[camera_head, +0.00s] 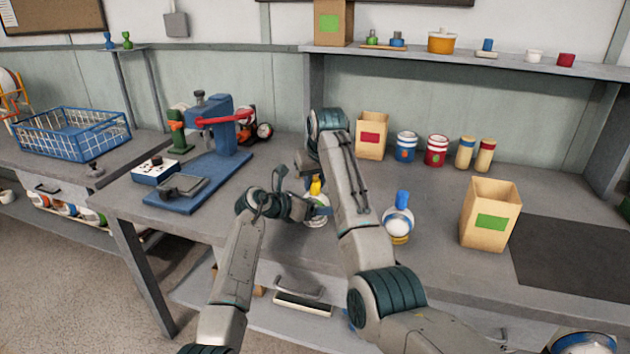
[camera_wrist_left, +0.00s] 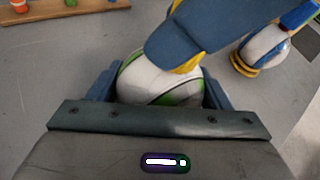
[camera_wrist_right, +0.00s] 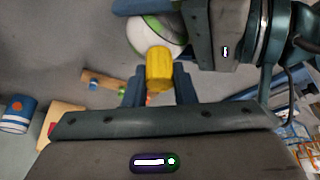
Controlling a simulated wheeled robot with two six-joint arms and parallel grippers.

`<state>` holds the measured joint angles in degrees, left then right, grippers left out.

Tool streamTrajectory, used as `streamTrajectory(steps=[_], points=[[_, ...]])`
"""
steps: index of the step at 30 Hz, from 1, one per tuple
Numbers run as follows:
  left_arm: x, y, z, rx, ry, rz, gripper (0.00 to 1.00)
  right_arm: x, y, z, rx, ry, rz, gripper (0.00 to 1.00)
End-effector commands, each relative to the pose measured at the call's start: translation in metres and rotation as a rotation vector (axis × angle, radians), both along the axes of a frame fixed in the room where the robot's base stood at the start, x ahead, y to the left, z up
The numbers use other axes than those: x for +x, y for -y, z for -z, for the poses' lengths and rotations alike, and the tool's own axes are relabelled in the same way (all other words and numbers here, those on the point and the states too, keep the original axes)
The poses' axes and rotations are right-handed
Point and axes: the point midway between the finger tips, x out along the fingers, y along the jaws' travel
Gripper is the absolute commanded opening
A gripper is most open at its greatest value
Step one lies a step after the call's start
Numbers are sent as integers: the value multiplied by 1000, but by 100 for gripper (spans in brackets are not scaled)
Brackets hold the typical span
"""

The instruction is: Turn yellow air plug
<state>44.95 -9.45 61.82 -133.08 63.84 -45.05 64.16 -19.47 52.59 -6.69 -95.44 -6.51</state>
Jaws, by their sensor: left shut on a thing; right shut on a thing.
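The yellow air plug (camera_head: 316,186) sits on top of a white ball with a green stripe (camera_head: 322,201) on the front part of the bench. My left gripper (camera_wrist_left: 158,90) is shut on the ball, one blue finger on each side of it. My right gripper (camera_wrist_right: 158,84) is shut on the yellow plug (camera_wrist_right: 159,68), with its fingers on both sides. In the left wrist view a blue finger of the right gripper hides most of the plug. In the head view my right arm partly covers the place where both grippers meet.
A second white ball (camera_head: 397,221) with a blue top stands on a yellow base to the right. A blue press (camera_head: 215,130) with a red lever stands to the left. Cardboard boxes (camera_head: 490,215) and jars (camera_head: 436,150) stand behind and right. The bench's front edge is close.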

Motion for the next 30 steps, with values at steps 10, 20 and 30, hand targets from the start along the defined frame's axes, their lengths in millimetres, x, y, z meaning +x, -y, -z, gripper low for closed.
streamTrajectory(steps=[10,20,30], points=[[0,0,0,1,0,-1,48,0,-1,-1,3,0,202,1],[0,0,1,1,-1,-1,48,0,-1,-2,3,2,276,1],[0,0,2,1,-3,-1,48,0,-1,-2,4,3,278,1]])
